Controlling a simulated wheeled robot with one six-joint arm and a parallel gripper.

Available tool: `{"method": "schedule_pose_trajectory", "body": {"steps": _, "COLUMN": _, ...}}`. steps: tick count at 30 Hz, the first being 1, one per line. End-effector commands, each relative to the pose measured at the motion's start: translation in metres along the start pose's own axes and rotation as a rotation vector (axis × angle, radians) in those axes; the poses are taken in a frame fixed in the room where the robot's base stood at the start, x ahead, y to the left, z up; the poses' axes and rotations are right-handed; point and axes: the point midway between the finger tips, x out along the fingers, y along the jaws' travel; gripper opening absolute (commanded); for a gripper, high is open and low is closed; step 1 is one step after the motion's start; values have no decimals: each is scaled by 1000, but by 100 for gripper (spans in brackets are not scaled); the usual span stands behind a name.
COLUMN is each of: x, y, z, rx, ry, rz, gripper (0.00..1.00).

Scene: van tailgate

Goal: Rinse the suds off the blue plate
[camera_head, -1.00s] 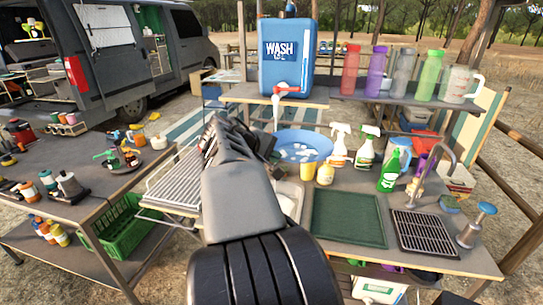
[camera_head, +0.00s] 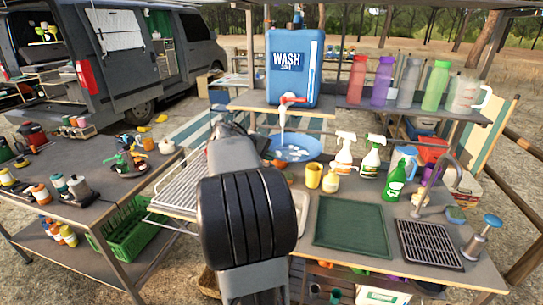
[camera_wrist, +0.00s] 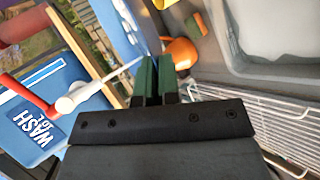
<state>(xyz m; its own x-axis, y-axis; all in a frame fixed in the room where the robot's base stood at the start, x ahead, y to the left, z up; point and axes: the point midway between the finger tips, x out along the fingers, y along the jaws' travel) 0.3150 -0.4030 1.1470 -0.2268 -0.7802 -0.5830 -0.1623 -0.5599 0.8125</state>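The blue plate (camera_head: 297,155) is held up below the tap (camera_head: 289,99) of the blue WASH jug (camera_head: 292,66). White patches of suds show on its face. A white stream (camera_head: 282,122) runs from the tap down to the plate. In the wrist view the plate appears edge-on as a thin blue strip (camera_wrist: 150,45) between the green fingertips of my gripper (camera_wrist: 152,78), which is shut on its rim. In the head view my arm hides most of the gripper. The wrist view also shows the tap's white spout (camera_wrist: 68,103).
Yellow cups (camera_head: 313,175), spray bottles (camera_head: 344,153) and a green bottle (camera_head: 394,182) stand right of the plate. A wire rack (camera_head: 180,190) is at left. A green mat (camera_head: 352,226) and a black grate (camera_head: 428,244) lie at front right. Several bottles line the shelf.

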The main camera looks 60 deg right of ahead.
Motion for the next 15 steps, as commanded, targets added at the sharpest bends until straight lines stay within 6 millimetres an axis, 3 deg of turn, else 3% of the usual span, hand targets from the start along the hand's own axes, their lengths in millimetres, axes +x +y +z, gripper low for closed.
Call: {"method": "schedule_pose_trajectory", "body": {"steps": 15, "x": 16, "y": 3, "z": -35, "rx": 1, "ry": 1, "rz": 1, "gripper": 0}}
